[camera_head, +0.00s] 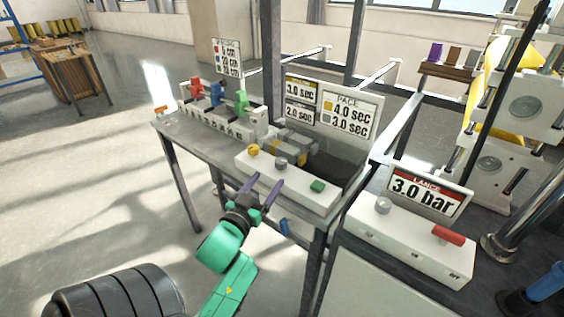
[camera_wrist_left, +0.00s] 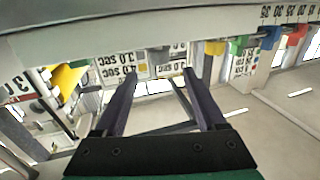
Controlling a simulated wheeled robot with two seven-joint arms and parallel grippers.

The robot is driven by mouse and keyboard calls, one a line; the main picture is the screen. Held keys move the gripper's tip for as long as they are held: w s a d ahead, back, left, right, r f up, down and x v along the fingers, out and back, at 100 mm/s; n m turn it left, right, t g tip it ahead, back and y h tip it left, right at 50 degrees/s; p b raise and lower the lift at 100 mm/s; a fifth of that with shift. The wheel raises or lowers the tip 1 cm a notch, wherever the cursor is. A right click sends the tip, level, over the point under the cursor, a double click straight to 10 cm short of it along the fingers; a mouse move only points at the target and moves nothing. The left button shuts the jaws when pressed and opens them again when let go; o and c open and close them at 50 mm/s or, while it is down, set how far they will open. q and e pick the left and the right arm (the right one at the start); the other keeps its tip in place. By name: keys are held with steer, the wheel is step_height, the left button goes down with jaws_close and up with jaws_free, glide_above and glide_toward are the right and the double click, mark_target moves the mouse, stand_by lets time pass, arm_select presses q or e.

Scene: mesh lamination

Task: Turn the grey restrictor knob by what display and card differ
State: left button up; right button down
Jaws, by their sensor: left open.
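A white control box (camera_head: 300,186) on the bench carries a yellow knob (camera_head: 253,150), the grey restrictor knob (camera_head: 281,163) and a green button (camera_head: 317,186). The display (camera_head: 300,100) behind it reads 3.0 sec in its upper field and 2.0 sec in its lower one. The PACE card (camera_head: 347,115) reads 4.0 sec beside yellow and 3.0 sec beside grey. My left gripper (camera_head: 263,184) is open and empty in front of the box, apart from the grey knob. My right gripper is out of view.
A second white box (camera_head: 415,240) with a grey knob, a red handle and a LANCE display (camera_head: 424,190) reading 3.0 bar stands at right. A rack with red, blue and green levers (camera_head: 215,98) stands at left. Bench posts and rails rise behind.

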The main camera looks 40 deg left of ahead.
mark_target(279, 167)
arm_select(q)
steer(key=x, duration=0.9)
steer(key=shift+w+p, duration=0.3)
jaws_close()
